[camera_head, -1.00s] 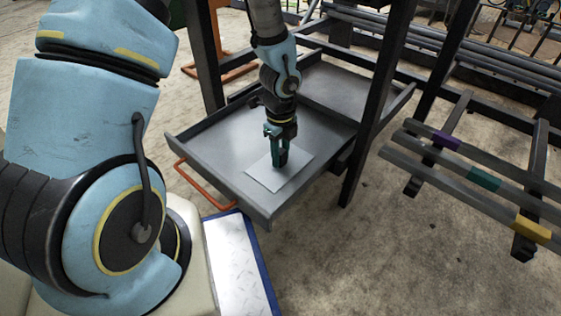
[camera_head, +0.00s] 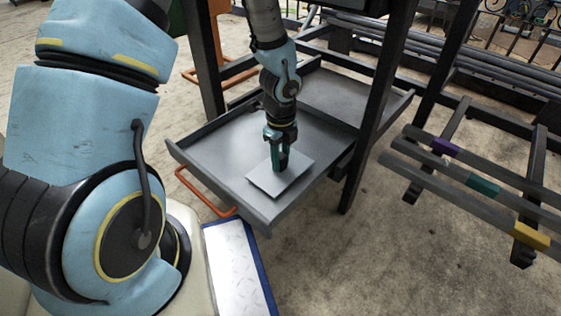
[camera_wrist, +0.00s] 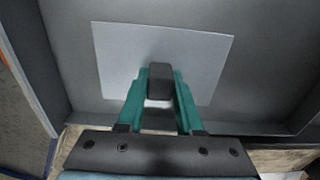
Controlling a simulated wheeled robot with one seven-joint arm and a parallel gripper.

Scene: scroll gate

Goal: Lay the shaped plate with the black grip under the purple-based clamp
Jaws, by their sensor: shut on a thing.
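The plate (camera_head: 262,180) is a thin light-grey sheet over the front part of a dark grey tray. Its outline looks four-sided. It also shows in the wrist view (camera_wrist: 118,60). The black grip (camera_wrist: 159,80) stands up from its face near the near edge. My gripper (camera_head: 280,166) points down and is shut on this grip, with a teal finger on each side. I cannot tell whether the plate touches the tray or hangs just above it. The purple-based clamp (camera_head: 446,147) is at the right, on the rails of a dark frame, well away from the plate.
The tray (camera_head: 215,160) has raised rims and an orange handle (camera_head: 205,192). A dark upright post (camera_head: 372,120) stands between tray and clamps. Teal (camera_head: 483,187) and yellow (camera_head: 530,235) blocks sit along the same rails. The floor below the rails is open.

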